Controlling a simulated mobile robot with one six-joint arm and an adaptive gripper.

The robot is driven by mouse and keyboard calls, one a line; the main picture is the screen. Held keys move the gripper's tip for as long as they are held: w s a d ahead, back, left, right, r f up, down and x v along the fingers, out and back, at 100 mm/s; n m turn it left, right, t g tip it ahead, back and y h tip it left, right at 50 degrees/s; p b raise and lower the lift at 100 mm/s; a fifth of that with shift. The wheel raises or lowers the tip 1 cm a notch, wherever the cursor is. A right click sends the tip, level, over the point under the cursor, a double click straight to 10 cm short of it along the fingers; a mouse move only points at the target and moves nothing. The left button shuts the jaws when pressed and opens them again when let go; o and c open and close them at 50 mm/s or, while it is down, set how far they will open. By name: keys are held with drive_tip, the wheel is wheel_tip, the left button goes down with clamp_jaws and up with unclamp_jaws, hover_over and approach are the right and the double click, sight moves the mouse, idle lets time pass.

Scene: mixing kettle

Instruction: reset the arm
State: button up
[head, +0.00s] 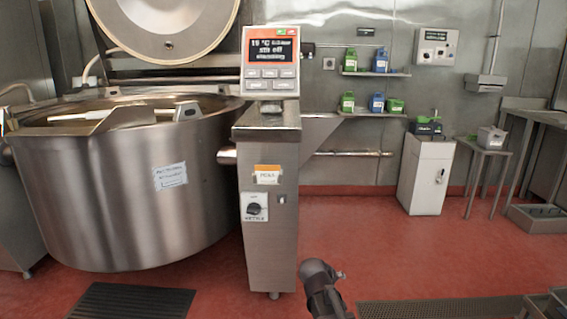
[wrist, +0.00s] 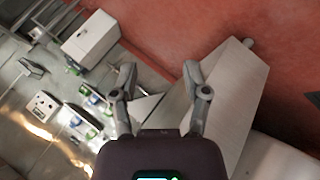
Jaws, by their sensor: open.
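My gripper (wrist: 159,78) shows in the wrist view with its two grey fingers spread apart and nothing between them. The picture there is tilted, with the steel control column (wrist: 225,95) beyond the right finger and red floor beyond the fingertips. In the head view a dark part of my arm rises from the bottom edge, to the right of the foot of the control column (head: 268,200). The fingers cannot be made out clearly there. No held object is seen.
A large steel kettle (head: 110,215) with its lid (head: 165,25) raised stands left of the column. A white cabinet (head: 425,180), a small table (head: 483,148) and shelves with bottles (head: 375,114) stand at the back right. Floor grates (head: 130,301) lie in front. Red floor (head: 370,245) is clear mid-right.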

drive_tip(key=s+f+m+g+y+p, duration=0.3)
drive_tip(key=s+g+y, duration=0.35)
drive_tip(key=s, duration=1.15)
wheel_tip(320, 180, up, 37)
drive_tip(key=p, duration=3.6)
drive_tip(key=shift+d+m, duration=0.35)
drive_tip(key=shift+m, duration=0.05)
